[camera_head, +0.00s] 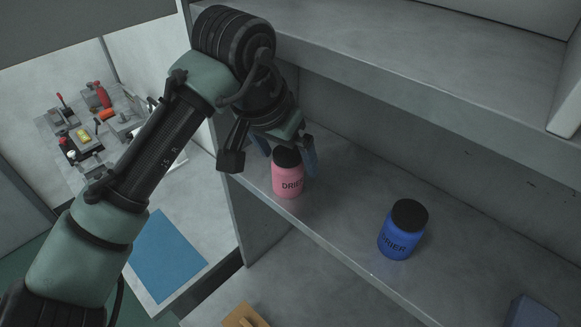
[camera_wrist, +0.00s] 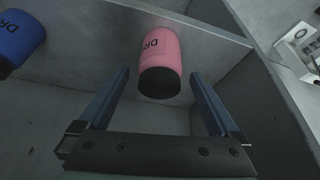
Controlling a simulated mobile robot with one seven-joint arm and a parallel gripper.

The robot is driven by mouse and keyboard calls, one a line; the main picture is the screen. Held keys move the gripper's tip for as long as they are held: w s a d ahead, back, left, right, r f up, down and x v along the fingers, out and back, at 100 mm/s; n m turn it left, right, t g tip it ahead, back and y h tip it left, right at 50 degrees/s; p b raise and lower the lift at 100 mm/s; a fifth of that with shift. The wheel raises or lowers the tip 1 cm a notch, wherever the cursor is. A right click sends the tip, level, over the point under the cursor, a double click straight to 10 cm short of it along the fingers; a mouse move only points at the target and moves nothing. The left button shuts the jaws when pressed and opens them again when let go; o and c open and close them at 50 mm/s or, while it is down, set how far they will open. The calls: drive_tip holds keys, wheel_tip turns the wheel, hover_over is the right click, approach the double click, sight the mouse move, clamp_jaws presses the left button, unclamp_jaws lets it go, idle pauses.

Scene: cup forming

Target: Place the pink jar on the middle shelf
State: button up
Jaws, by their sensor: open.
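The pink jar (camera_head: 287,183) with a black lid stands upright near the left end of a grey shelf (camera_head: 335,205), under a higher shelf board. My gripper (camera_head: 288,160) is open at the jar's top, with one finger on each side of the lid. In the wrist view the pink jar (camera_wrist: 165,50) shows between the two spread fingers (camera_wrist: 160,76), with a visible gap on both sides. The fingers do not look closed on it. Part of the lid is hidden behind my gripper in the head view.
A blue jar (camera_head: 403,230) with a black lid stands to the right on the same shelf. The higher shelf board (camera_head: 420,75) lies above, close to my wrist. An upright side panel (camera_head: 262,225) bounds the shelf's left. Shelf between the jars is clear.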

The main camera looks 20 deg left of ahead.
drive_tip(key=shift+b+v, duration=0.35)
drive_tip(key=shift+v, duration=1.45)
